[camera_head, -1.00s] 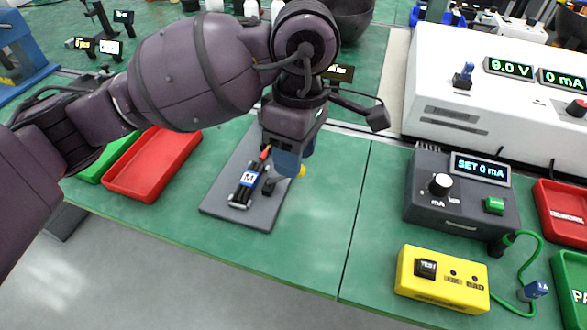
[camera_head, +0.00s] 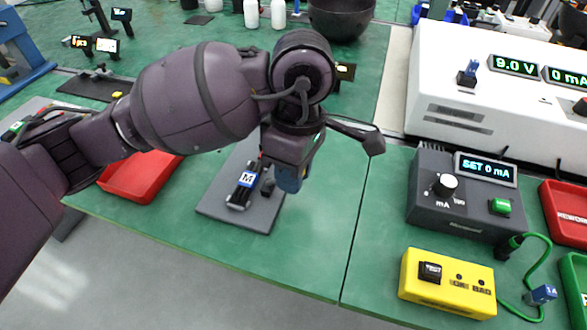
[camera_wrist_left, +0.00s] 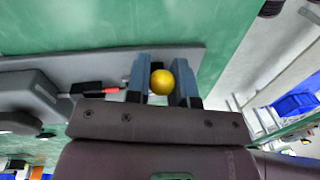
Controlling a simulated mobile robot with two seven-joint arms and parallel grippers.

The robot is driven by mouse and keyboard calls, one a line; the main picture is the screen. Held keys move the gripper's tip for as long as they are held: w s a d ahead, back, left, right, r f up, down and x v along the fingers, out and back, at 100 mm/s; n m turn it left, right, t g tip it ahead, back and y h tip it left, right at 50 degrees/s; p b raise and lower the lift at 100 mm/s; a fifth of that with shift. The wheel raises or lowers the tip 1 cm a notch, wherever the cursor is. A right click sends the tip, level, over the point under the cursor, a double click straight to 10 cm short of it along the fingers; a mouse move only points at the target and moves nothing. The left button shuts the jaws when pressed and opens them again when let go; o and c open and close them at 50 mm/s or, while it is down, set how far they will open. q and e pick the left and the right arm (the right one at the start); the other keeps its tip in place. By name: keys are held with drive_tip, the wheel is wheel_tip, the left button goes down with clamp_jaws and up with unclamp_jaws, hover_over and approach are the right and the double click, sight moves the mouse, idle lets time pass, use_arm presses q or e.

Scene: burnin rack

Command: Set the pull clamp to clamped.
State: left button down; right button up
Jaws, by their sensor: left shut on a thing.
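The pull clamp (camera_head: 246,180) is a dark fixture with a white "M" label on a grey base plate (camera_head: 222,208). Its yellow ball knob (camera_wrist_left: 162,82) shows between the two blue fingers in the left wrist view; in the head view the gripper hides it. A thin dark rod with a red end (camera_wrist_left: 127,89) lies beside the fingers in the wrist view. My left gripper (camera_head: 289,182) reaches down over the plate's right side and is shut on the knob. I cannot tell the clamp's setting from these views. My right gripper is not in view.
A red tray (camera_head: 140,180) lies left of the plate. A yellow button box (camera_head: 447,283), a dark mA unit (camera_head: 463,205) and a white power supply (camera_head: 490,90) stand at the right. The green bench between plate and yellow box is clear.

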use_arm(q)
drive_tip(key=shift+r, duration=0.1)
drive_tip(key=shift+w+a+r+g+h, duration=0.1)
drive_tip(key=shift+a+r+g+h, duration=0.15)
drive_tip(key=shift+h, duration=0.35)
drive_tip(key=shift+w+a+r+g+h, duration=0.15)
drive_tip(key=shift+a+h, duration=0.15)
drive_tip(key=shift+h, duration=0.3)
drive_tip(key=shift+w+a+r+m+g+h+b, duration=0.15)
drive_tip(key=shift+a+g+h+b, duration=0.15)
drive_tip(key=shift+h, duration=0.45)
drive_tip(key=shift+a+r+m+g+h+b, duration=0.1)
drive_tip(key=shift+a+g+h, duration=0.2)
drive_tip(key=shift+h, duration=0.4)
drive_tip(key=shift+w+a+r+m+g+h+b, duration=0.1)
drive_tip(key=shift+a+r+g+h+b, duration=0.1)
drive_tip(key=shift+a+h, duration=0.4)
drive_tip(key=shift+d, duration=0.15)
drive_tip(key=c, duration=1.1)
unclamp_jaws()
drive_tip(key=p+v, duration=0.1)
drive_tip(key=v, duration=0.9)
drive_tip(key=shift+a+r+p, duration=0.25)
drive_tip(key=shift+a+p, duration=0.05)
drive_tip(key=shift+p, duration=0.1)
drive_tip(key=shift+w, duration=0.1)
